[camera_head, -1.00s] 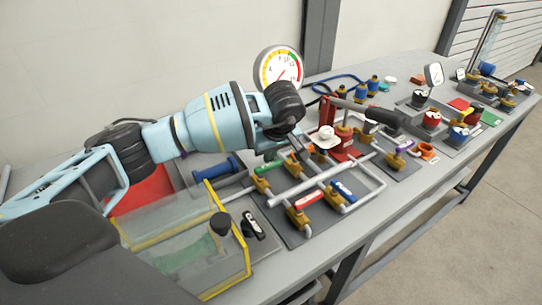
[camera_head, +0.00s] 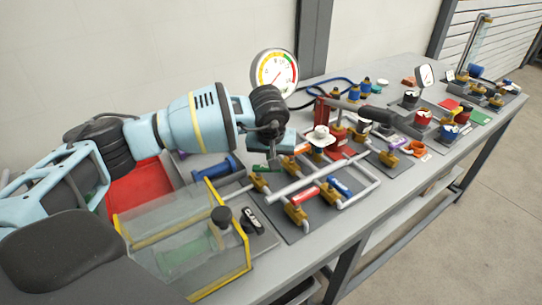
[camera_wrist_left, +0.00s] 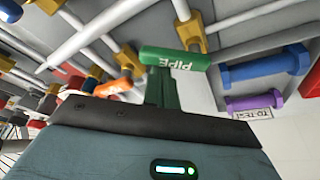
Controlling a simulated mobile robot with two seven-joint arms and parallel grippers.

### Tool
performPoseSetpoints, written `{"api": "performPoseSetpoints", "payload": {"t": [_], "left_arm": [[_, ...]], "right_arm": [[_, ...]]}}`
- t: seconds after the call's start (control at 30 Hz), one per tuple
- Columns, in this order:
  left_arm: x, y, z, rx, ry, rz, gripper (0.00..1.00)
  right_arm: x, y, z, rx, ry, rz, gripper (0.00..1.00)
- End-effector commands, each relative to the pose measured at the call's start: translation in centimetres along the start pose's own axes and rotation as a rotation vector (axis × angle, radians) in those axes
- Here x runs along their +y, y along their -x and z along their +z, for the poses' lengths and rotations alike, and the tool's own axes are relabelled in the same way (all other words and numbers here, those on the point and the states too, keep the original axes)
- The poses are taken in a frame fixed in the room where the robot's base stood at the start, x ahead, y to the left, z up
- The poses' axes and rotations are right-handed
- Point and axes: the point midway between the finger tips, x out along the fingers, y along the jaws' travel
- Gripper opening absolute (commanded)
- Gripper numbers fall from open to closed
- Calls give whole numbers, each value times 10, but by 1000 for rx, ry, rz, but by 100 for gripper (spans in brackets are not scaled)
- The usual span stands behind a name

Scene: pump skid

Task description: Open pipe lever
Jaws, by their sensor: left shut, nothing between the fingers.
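The green lever marked PIPE (camera_wrist_left: 175,60) is near the middle of the left wrist view, with a green stem running down behind the gripper's dark front edge. In the head view, the green lever (camera_head: 265,168) sits on a brass valve (camera_head: 259,181) at the left end of the pipe rack. My left gripper (camera_head: 273,158) is just above and beside it, shut with nothing between its fingers. In the left wrist view, its dark edge (camera_wrist_left: 150,120) hides the stem's lower part; whether they touch I cannot tell. My right gripper is out of view.
Red (camera_head: 304,197), blue (camera_head: 339,186) and orange (camera_wrist_left: 115,86) levers sit close by on the rack. A blue spool-shaped part (camera_head: 215,168) and a clear yellow-edged box (camera_head: 180,245) lie left. A round gauge (camera_head: 274,74) stands behind.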

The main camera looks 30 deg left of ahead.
Motion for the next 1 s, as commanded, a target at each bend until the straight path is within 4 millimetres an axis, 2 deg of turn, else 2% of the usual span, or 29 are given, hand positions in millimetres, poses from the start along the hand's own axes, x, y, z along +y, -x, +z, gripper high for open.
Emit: {"api": "performPoseSetpoints", "payload": {"t": [0.4, 1.0], "left_arm": [[4, 4, 15, -2, -351, 123, 0], [3, 6, 20, -1, -342, 119, 0]], "right_arm": [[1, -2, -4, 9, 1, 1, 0], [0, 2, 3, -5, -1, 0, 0]]}}
